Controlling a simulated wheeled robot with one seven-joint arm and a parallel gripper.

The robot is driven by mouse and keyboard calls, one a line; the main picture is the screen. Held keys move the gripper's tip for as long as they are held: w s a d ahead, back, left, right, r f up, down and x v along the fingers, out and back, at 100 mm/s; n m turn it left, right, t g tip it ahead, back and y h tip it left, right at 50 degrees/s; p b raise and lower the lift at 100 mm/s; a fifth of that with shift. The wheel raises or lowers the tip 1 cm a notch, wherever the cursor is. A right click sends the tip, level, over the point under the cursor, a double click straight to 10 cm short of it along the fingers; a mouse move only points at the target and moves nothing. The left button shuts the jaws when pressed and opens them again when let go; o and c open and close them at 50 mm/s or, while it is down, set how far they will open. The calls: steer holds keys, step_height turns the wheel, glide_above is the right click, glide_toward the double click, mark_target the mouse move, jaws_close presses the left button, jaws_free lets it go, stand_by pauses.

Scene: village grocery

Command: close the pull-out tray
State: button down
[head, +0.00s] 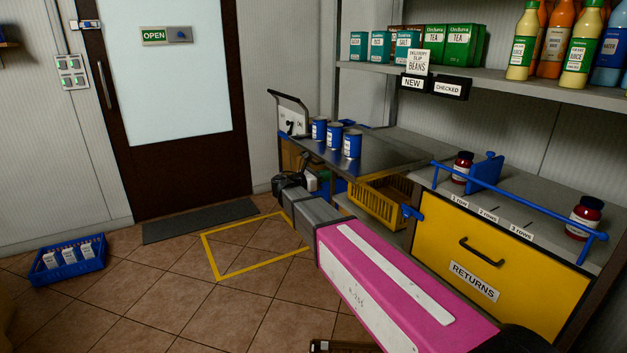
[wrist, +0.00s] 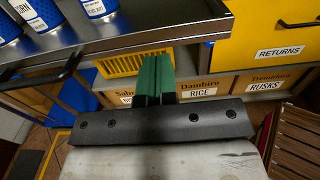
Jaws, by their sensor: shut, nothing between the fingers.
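The pull-out tray (head: 384,160) is a grey metal sheet extended out from the shelf unit, with three blue cans (head: 334,133) on its left part. In the wrist view its edge (wrist: 150,38) crosses the top, with blue cans (wrist: 95,8) on it and a dark bar handle (wrist: 48,78) at the left. My gripper (head: 288,183) is low in front of the tray, below its level. In the wrist view its green fingers (wrist: 153,80) are together and empty, apart from the handle in the picture. The fingertips are hard to make out in the head view.
A yellow crate (head: 378,205) sits under the tray. The yellow RETURNS drawer front (head: 495,262) is to the right, with jars (head: 584,218) above it. A blue basket (head: 68,261) stands on the floor at left. The yellow-taped floor square (head: 250,250) is clear.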

mark_target(393, 160)
steer(key=shift+x, duration=2.35)
steer(key=x, duration=2.9)
steer(key=shift+w+d, duration=0.25)
steer(key=shift+w, duration=0.05)
steer(key=shift+d, duration=0.1)
